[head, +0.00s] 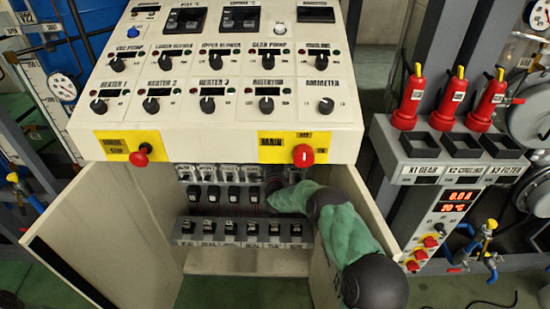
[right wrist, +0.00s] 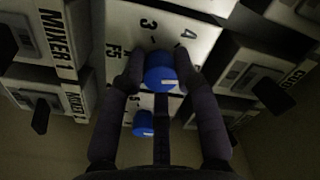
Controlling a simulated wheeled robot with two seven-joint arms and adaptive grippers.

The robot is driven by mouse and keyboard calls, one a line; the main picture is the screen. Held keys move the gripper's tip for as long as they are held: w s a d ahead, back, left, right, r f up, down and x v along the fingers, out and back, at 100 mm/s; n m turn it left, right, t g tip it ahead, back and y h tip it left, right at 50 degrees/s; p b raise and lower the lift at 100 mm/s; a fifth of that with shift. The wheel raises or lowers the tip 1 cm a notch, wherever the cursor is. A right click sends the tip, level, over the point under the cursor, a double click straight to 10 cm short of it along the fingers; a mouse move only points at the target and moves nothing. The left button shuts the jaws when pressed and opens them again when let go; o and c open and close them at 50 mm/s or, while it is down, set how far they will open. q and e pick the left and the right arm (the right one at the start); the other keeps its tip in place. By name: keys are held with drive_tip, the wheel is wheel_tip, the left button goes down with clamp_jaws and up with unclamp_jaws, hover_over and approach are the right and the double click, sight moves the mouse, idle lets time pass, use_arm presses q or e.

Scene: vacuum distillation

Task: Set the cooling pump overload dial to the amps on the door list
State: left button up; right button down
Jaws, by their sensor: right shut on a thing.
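My right arm reaches into the open cabinet from the right. Its gripper (head: 274,180) is small and dark at the right end of the upper device rows in the head view. In the right wrist view the right gripper (right wrist: 159,68) has its two fingers on either side of a blue dial (right wrist: 161,79) and is shut on it. The dial sits on a white device face (right wrist: 130,20) printed with 3, 4 and 5. The dial's exact setting is not readable. The door list is not legible in either view. My left gripper is not in view.
Another blue knob (right wrist: 143,123) sits below the gripped dial. Neighbouring devices, one labelled MIXER 1 (right wrist: 57,35), stand close on both sides. The cabinet's left door (head: 70,235) is open.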

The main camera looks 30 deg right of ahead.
drive_tip(key=shift+d+r+m, duration=0.15)
drive_tip(key=shift+r+m, duration=0.05)
drive_tip(key=shift+m, duration=1)
drive_tip(key=c, duration=0.9)
unclamp_jaws()
drive_tip(key=shift+f, duration=0.1)
drive_tip(key=v, duration=1.2)
drive_tip(key=shift+f, duration=0.1)
